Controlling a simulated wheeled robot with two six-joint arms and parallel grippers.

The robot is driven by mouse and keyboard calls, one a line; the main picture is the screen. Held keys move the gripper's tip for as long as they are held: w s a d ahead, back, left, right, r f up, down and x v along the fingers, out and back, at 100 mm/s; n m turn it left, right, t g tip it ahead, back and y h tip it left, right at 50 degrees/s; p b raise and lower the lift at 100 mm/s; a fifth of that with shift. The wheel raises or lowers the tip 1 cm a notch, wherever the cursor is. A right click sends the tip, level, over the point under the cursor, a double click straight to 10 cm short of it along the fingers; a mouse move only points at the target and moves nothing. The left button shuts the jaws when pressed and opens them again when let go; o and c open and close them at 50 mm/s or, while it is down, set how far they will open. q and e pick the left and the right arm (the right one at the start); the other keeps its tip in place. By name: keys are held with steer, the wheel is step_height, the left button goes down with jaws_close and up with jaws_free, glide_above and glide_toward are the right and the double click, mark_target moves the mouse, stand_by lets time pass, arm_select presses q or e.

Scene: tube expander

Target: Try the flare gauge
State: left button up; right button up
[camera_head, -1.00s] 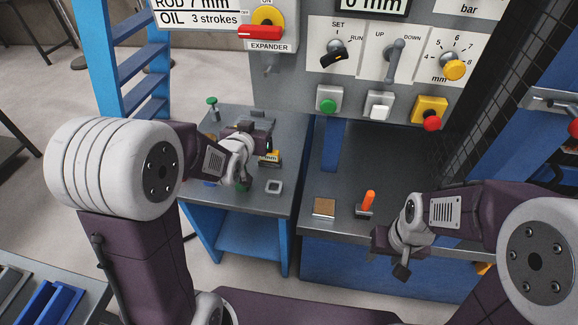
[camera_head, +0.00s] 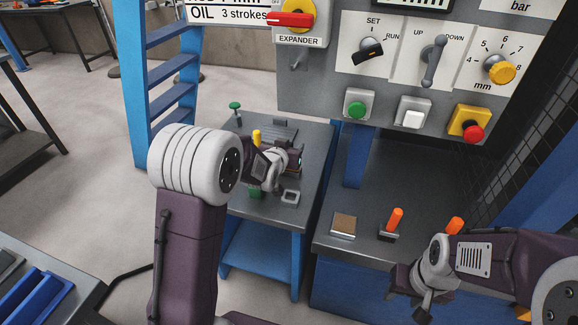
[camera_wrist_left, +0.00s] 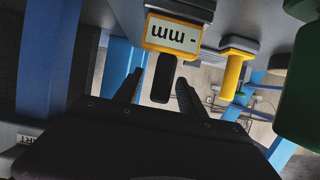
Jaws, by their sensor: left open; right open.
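The gauge, a yellow-framed display reading "- mm" (camera_wrist_left: 173,36) with a black handle (camera_wrist_left: 162,82), is upside down in the left wrist view. My left gripper (camera_wrist_left: 162,92) is open, with one finger on each side of the handle; I cannot tell whether they touch it. In the head view my left gripper (camera_head: 291,163) is low over the small side table (camera_head: 313,150) and largely hides the gauge. My right gripper (camera_head: 412,292) is open and empty at the front edge of the machine's bench.
A yellow post (camera_wrist_left: 234,68) and a green part (camera_wrist_left: 302,95) stand close beside the gauge. A square ring (camera_head: 290,196) lies on the side table. Orange-handled tools (camera_head: 395,220) and a tan block (camera_head: 343,224) are on the bench (camera_head: 385,180), below the control panel (camera_head: 345,75).

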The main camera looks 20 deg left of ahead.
arm_select(q)
steer(key=shift+x, duration=1.05)
steer(key=shift+s, duration=0.1)
jaws_close()
stand_by(0.4)
